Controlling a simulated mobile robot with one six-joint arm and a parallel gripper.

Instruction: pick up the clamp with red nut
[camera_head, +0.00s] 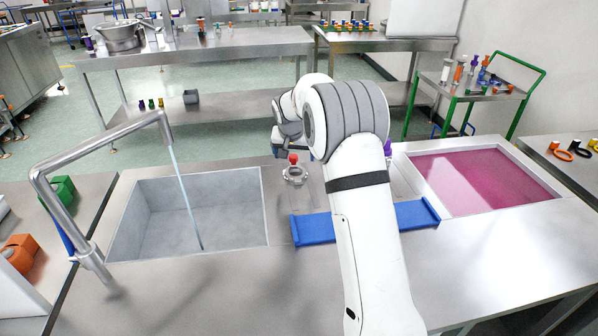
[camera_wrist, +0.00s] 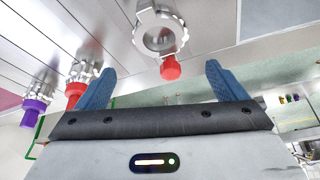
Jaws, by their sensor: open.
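A silver ring-shaped clamp with a red nut (camera_head: 295,174) stands on the counter between the sink and the pink basin. In the wrist view the same kind of clamp (camera_wrist: 159,38) shows its ring, with its red nut (camera_wrist: 170,68) lying between my fingertips in the picture. My gripper (camera_wrist: 160,69) is open, its two blue fingers apart and empty. I see no contact with the clamp. A second clamp with a red nut (camera_wrist: 78,82) shows beyond the left finger. In the head view my arm hides much of the gripper.
A clamp with a purple nut (camera_wrist: 37,104) stands farther left in the wrist view. A blue holder (camera_head: 314,229) lies along the front of the clamps. The grey sink (camera_head: 185,210) with a tall faucet (camera_head: 60,165) is left; the pink basin (camera_head: 480,180) is right.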

